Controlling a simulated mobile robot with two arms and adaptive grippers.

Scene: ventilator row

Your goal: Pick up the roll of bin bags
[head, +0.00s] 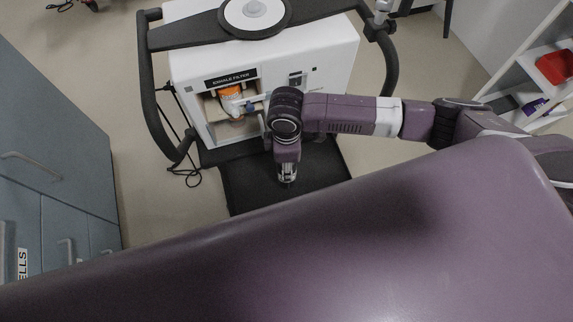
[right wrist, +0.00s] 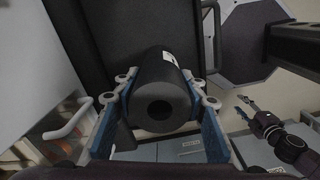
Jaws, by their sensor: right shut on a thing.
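The roll of bin bags (right wrist: 160,97) is a black cylinder with a hollow core and a small white label. In the right wrist view it lies between the blue-lined fingers of my right gripper (right wrist: 163,92), which is shut on it. In the head view my right gripper (head: 287,176) points down over the black base platform (head: 240,190) of the ventilator cart; the roll is hidden there. Whether the roll still touches the platform cannot be told. My left gripper (right wrist: 246,105) shows small in the right wrist view, its fingers apart and empty; it is outside the head view.
The white ventilator (head: 310,60) with an "EXHALE FILTER" label and an orange-and-white part (head: 231,95) stands just behind my right arm. Dark handle rails (head: 150,90) flank it. Blue-grey cabinets (head: 50,150) are at left, a white shelf (head: 520,75) at right.

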